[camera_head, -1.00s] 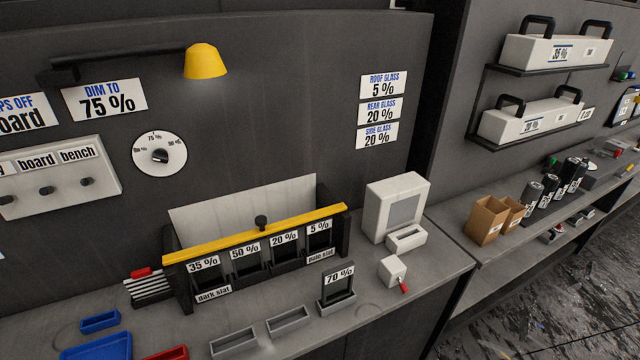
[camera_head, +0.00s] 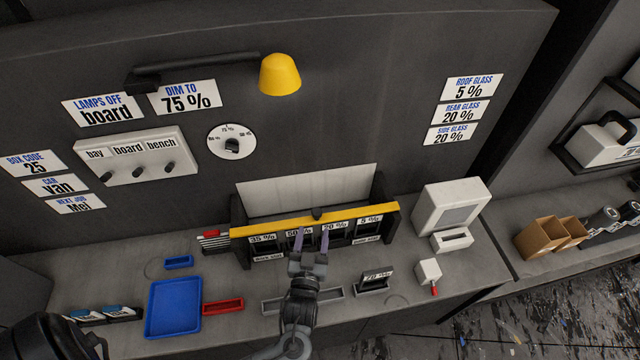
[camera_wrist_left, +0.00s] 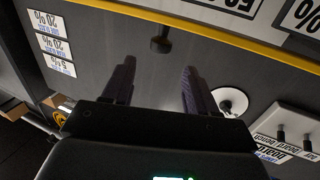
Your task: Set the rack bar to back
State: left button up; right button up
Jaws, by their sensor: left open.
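The rack bar is a yellow bar (camera_head: 270,226) across the top of the slotted rack (camera_head: 240,220), with a pale panel behind it. A black knob (camera_head: 318,213) stands on the middle of the bar. My left gripper (camera_head: 312,238) is open and empty, in front of the rack just below the knob, its fingers covering parts of the 50 % and 20 % labels. In the left wrist view the knob (camera_wrist_left: 160,40) lies beyond the two spread fingertips (camera_wrist_left: 156,68), roughly between them, apart from both. The yellow bar (camera_wrist_left: 240,42) crosses behind it there. My right gripper is not in view.
A 70 % slat (camera_head: 376,281) stands in a holder right of my left gripper. A white monitor-like box (camera_head: 450,208) is to the rack's right. A blue tray (camera_head: 172,308) and red tray (camera_head: 223,306) lie left. The yellow lamp (camera_head: 280,75) hangs above.

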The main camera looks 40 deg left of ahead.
aim_at(317, 216)
pick_arm(q)
jog(key=p+x, duration=0.1)
jog(key=x, duration=0.9)
jog(key=shift+w+p, duration=0.2)
jog(key=shift+p, duration=0.15)
jog(key=shift+a, duration=0.1)
grip_shut()
